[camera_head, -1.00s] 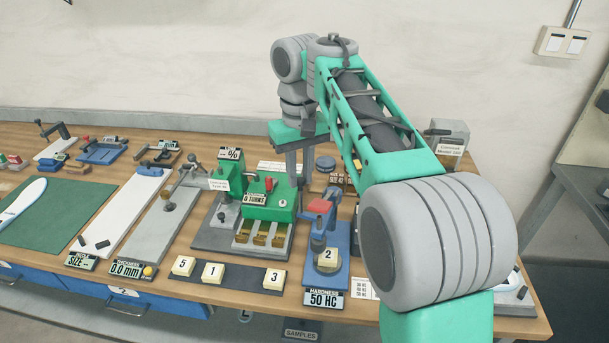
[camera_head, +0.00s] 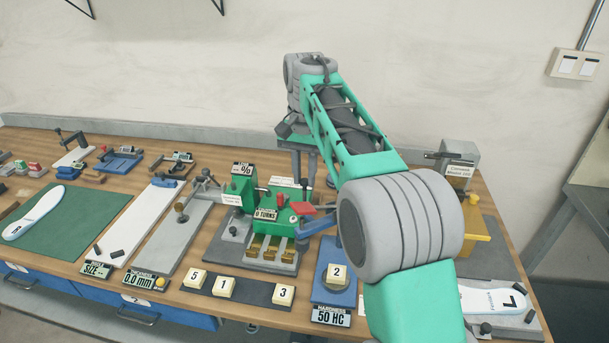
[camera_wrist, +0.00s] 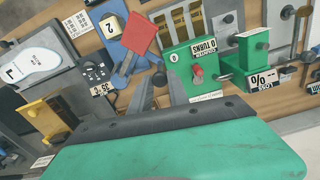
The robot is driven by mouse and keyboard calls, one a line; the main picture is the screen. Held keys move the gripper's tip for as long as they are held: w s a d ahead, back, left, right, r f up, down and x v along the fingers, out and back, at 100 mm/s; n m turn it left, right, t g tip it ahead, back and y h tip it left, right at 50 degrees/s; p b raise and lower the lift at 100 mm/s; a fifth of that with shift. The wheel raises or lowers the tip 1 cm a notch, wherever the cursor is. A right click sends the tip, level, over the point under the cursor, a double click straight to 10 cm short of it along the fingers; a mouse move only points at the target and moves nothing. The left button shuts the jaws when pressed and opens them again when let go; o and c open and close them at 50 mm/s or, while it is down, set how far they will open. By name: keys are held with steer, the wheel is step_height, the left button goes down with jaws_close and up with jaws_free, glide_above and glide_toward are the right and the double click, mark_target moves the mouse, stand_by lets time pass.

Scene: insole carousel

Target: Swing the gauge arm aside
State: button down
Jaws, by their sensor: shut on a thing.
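The hardness gauge (camera_head: 335,272) is a blue stand labelled 50 HC, with a cream block marked 2 (camera_head: 339,272) on it. Its blue gauge arm (camera_head: 318,224) with a red pad (camera_head: 300,209) points left, clear of the block, toward the green machine. In the wrist view the red pad (camera_wrist: 139,33) lies beside the block (camera_wrist: 110,25), not over it. My gripper (camera_wrist: 160,82) is shut on the blue end of the gauge arm; the grip itself is partly hidden. In the head view my arm covers the back of the stand.
A green machine (camera_head: 265,222) with brass slots stands close to the left of the gauge. A dark tray (camera_head: 250,292) with blocks 5, 1 and 3 lies in front. A yellow fixture (camera_head: 476,232) and an insole (camera_head: 492,300) are at the right.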

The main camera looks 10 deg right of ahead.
steer(key=shift+w, duration=0.1)
stand_by(0.3)
steer(key=c, duration=1.3)
jaws_free()
steer(key=shift+o, duration=0.2)
step_height(320, 180, up, 8)
steer(key=shift+f+p, duration=0.1)
steer(key=shift+p, duration=0.65)
